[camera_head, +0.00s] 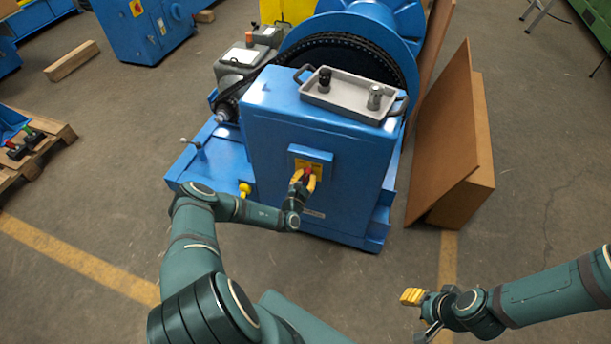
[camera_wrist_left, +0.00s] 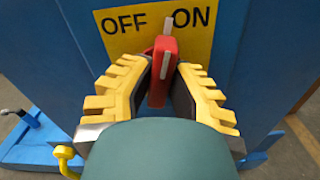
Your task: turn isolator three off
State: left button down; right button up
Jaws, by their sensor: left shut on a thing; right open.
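The isolator's red handle (camera_wrist_left: 160,68) stands in front of a yellow plate (camera_wrist_left: 118,44) marked OFF on the left and ON on the right. The handle points up and leans slightly right; its white mark sits between the two words, nearer ON. In the head view the yellow plate (camera_head: 308,164) is on the front of a blue cabinet (camera_head: 270,150). My left gripper (camera_head: 304,178) is shut on the red handle, a yellow finger on each side. My right gripper (camera_head: 420,312) is open and empty, low at right, away from the cabinet.
A grey tray (camera_head: 340,104) with a black part (camera_head: 324,80) and a metal part (camera_head: 375,97) lies on the cabinet top. Brown boards (camera_head: 440,150) lean at its right. A yellow knob (camera_head: 245,189) is at lower left.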

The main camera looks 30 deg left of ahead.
pick_arm(q)
jog(key=n, duration=1.1)
jog(key=shift+n, duration=0.4)
jog(key=shift+w+d+r, duration=0.1)
jog(key=c, duration=0.9)
grip_release()
jog(key=v, duration=1.2)
